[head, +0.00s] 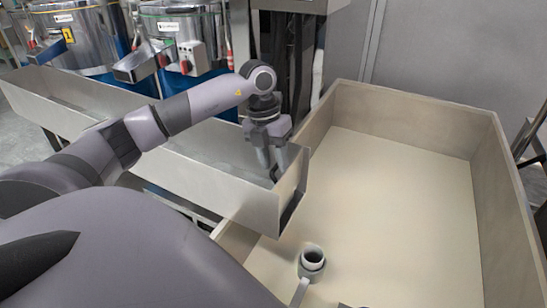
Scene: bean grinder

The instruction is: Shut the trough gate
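The long metal trough (200,181) runs from the upper left to the middle of the head view. Its right end, with the end panel I take for the gate (293,188), reaches over the edge of a large bin. A dark gap shows below that panel. My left gripper (273,165) points down at this end of the trough, its fingertips close to the inner side of the panel. The fingers look a little apart, but whether something is between them, or whether they touch the gate, is unclear. My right gripper is not in view.
The large beige bin (400,185) fills the right side and is mostly empty. A grey hollow cylinder with a handle-like bar (312,264) shows near its front. Two shiny machines (185,35) with blue lower parts stand behind the trough, and dark vertical posts beside them.

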